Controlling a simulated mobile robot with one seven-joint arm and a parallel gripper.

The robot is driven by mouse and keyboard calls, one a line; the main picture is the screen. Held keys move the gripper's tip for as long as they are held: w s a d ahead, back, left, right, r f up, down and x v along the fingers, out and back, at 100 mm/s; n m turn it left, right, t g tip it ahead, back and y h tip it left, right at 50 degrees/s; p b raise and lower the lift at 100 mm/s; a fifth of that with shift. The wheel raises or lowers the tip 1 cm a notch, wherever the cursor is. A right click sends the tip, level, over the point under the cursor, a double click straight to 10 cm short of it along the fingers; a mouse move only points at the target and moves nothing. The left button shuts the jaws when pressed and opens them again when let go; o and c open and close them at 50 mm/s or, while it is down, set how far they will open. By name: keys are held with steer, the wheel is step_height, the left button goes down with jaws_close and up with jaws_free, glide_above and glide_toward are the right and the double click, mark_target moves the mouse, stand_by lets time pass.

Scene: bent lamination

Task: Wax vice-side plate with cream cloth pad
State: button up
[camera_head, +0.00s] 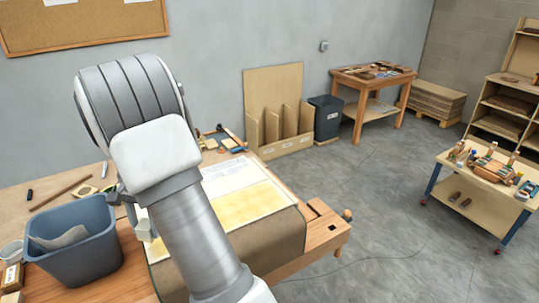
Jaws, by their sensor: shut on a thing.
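My gripper (138,216) is partly hidden behind my own arm, just right of the blue-grey bin. It is shut on a small pale thing (146,231) that looks like the cream cloth pad; its shape is hard to make out. A pale yellow plate (255,206) lies flat on a dark brown mat (285,236) on the workbench, on the side toward the wooden vice (327,220). A whiter printed sheet or plate (228,176) lies behind it. My arm covers the left part of both. The gripper is left of the yellow plate.
The blue-grey bin (75,255) with a grey cloth inside stands at the bench's left front. A dark rod (62,191) and small items lie behind it. Tools lie at the bench's far end. A wheeled cart (480,180) stands right, with clear floor between.

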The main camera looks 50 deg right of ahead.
steer(key=shift+r+p, duration=0.7)
steer(key=shift+r, duration=0.65)
